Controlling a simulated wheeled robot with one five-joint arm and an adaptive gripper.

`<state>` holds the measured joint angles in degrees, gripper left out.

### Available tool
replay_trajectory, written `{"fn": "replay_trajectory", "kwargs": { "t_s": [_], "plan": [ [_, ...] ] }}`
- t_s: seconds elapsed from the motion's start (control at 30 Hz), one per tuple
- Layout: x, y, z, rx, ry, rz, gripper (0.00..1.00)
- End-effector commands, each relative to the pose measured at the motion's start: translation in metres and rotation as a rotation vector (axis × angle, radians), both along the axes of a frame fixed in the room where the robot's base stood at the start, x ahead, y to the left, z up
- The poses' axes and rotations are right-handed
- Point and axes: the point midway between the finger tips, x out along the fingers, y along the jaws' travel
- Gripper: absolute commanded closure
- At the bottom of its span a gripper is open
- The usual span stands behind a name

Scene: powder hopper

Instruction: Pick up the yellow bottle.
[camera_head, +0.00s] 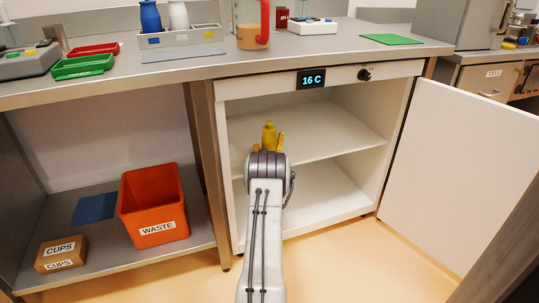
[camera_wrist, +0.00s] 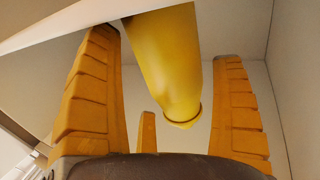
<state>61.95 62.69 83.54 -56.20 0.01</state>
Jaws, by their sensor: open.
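The yellow bottle (camera_head: 269,133) stands inside the open white cabinet at the upper shelf; my gripper hides its base in the head view. In the wrist view the yellow bottle (camera_wrist: 168,62) comes down from the top edge, between my orange fingers. My gripper (camera_head: 268,146) reaches into the cabinet in front of the bottle. In the wrist view my gripper (camera_wrist: 164,50) is open, with a finger on each side of the bottle and visible gaps near its lower end. A smaller finger piece shows low between them.
The cabinet's upper shelf (camera_head: 330,133) is otherwise clear. Its door (camera_head: 455,170) stands open to the right. The counter (camera_head: 185,68) runs above, bearing a mug (camera_head: 252,38) and trays. An orange waste bin (camera_head: 152,205) stands on the left lower shelf.

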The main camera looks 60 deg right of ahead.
Motion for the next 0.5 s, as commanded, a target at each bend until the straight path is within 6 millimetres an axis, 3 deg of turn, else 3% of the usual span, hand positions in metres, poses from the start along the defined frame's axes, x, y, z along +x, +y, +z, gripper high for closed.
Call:
{"fn": "replay_trajectory", "kwargs": {
  "t_s": [0.2,0.5],
  "plan": [
    [0.008,-0.014,0.0,-0.002,-0.001,0.0,0.13],
    [0.011,-0.02,0.001,0.0,0.0,0.0,0.13]
  ]
}}
